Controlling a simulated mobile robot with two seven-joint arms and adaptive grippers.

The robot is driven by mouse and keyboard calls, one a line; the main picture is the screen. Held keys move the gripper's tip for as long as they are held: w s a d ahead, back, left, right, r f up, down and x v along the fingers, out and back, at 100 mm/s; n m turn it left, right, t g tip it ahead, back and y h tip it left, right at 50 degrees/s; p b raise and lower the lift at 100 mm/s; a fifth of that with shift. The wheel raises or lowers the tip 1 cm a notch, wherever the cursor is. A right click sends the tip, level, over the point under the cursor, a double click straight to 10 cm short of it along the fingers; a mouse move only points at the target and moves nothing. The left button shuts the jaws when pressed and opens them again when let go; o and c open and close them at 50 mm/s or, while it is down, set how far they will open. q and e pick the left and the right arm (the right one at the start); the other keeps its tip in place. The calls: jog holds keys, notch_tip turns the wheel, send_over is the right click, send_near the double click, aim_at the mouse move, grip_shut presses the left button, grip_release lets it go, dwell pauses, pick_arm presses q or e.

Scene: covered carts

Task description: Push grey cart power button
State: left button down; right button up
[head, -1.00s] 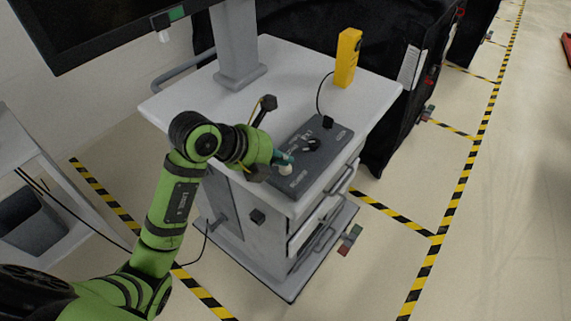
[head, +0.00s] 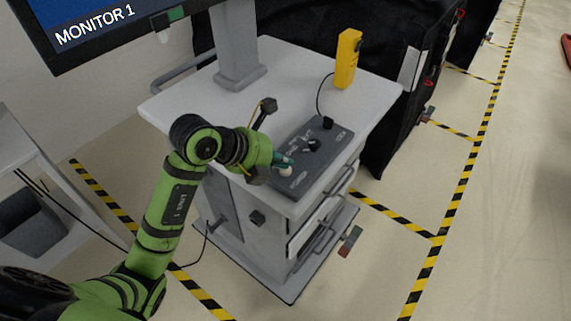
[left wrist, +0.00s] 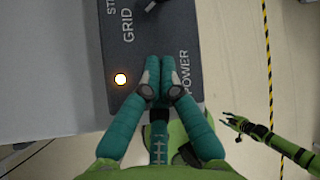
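The grey cart (head: 180,107) has a dark control panel (head: 318,176) with knobs on its top near the front right corner. My left gripper (head: 284,160) is at the left part of this panel, its fingertips low over or on the surface. In the left wrist view, the left gripper (left wrist: 160,70) has its teal fingers together, beside the POWER label (left wrist: 187,72). An orange-white light (left wrist: 120,79) glows near the GRID label.
A monitor (head: 110,25) on the cart's post reads MONITOR 1. A yellow device (head: 347,58) stands at the cart's back right, with a black cable near it. A black covered cart (head: 385,120) stands behind. Floor with striped tape is open at right.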

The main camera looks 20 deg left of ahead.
aim_at(281, 170)
pick_arm(q)
jog(key=shift+r, duration=0.2)
notch_tip(281, 170, up, 6)
jog(key=p, duration=0.5)
jog(key=shift+r, duration=0.1)
